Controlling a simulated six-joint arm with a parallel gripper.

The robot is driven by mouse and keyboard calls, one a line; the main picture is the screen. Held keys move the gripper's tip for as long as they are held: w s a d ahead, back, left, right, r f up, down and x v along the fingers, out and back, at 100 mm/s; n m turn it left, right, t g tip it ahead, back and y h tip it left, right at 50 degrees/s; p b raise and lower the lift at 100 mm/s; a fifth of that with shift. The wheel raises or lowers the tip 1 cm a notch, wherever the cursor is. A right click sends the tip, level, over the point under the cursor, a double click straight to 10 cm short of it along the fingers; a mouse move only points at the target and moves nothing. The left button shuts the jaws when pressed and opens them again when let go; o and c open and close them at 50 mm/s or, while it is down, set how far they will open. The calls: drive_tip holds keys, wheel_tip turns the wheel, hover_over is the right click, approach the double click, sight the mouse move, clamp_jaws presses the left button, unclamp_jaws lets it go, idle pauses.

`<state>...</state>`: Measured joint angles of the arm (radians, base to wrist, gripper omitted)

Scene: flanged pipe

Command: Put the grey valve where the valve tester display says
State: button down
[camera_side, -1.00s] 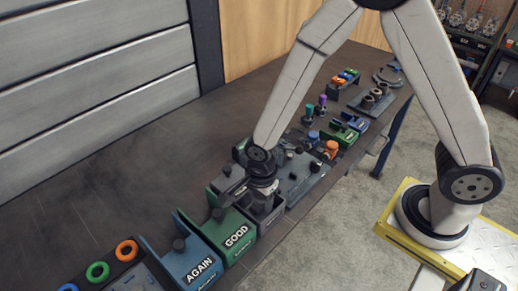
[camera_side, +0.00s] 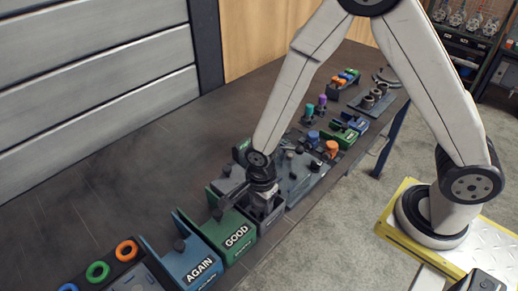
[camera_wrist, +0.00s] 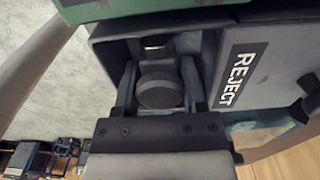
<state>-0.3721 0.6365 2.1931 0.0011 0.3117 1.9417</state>
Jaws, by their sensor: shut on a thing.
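My gripper (camera_side: 263,190) points down into the grey bin, which the wrist view labels REJECT (camera_wrist: 222,75). In the wrist view my gripper (camera_wrist: 160,80) is shut on the grey valve, whose round grey cap (camera_wrist: 159,91) sits between the two fingers. The valve is inside the bin's opening, between its walls. I cannot tell whether it touches the bin floor. In the side view the grey bin (camera_side: 270,218) stands beside the green GOOD bin (camera_side: 232,238). I cannot read a tester display in these frames.
The blue AGAIN bin (camera_side: 195,265) stands on the near side of the GOOD bin. Coloured rings (camera_side: 98,271) lie at the lower left. An orange knob (camera_side: 331,149) and other fittings stand beyond my gripper. The left of the bench is clear.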

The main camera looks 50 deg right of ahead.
drive_tip(key=shift+f, duration=0.65)
idle(0.4)
drive_tip(key=shift+c, duration=0.3)
unclamp_jaws()
drive_tip(key=shift+c, duration=0.7)
drive_tip(key=shift+o, duration=1)
drive_tip(key=shift+s, duration=0.1)
drive_tip(key=shift+r, duration=3.5)
